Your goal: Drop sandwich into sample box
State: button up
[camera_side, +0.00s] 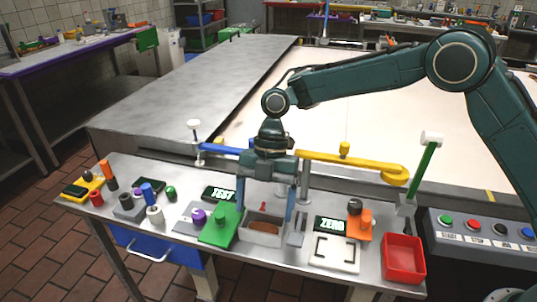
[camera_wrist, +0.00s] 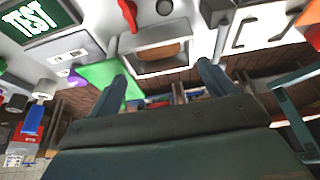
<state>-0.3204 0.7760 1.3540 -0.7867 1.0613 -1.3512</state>
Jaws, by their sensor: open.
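A brown piece that looks like the sandwich (camera_side: 265,228) lies inside a small grey open box (camera_side: 262,240) at the front middle of the metal table; it also shows in the wrist view (camera_wrist: 158,53). My gripper (camera_side: 265,212) points down at this box, with its blue fingers apart, one near each side. The wrist view shows the fingers (camera_wrist: 163,75) spread with nothing between them. I cannot tell the exact height of the fingertips. A red open box (camera_side: 403,260) stands at the table's right front; its visible inside looks empty. Neither box carries a readable label.
A green block (camera_side: 220,226) stands close left of the grey box. To the right are a ZERO display (camera_side: 330,225), a white square plate (camera_side: 334,253) and an orange holder (camera_side: 360,226). A yellow bar (camera_side: 350,165) and green post (camera_side: 424,170) rise behind.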

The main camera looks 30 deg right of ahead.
jog(key=v, duration=0.7)
dwell(0.4)
jog(key=shift+d+r, duration=0.1)
jog(key=shift+r, duration=0.05)
dwell(0.6)
jog(key=s+d+r+m+t, duration=0.5)
jog(key=s+d+r+m, duration=0.6)
jog(key=r+m, duration=0.3)
jog(key=s+d+f+m+t+h, duration=0.1)
jog(key=s+d+f+m+t, duration=0.1)
jog(key=s+d+m, duration=0.4)
jog(key=s+d+f+m+t+h, duration=0.1)
jog(key=s+d+f+m+h, duration=0.1)
jog(key=s+d+m, duration=0.5)
jog(key=s, duration=0.4)
jog(key=shift+s+d+f+t, duration=0.3)
jog(key=shift+s+f+t, duration=0.1)
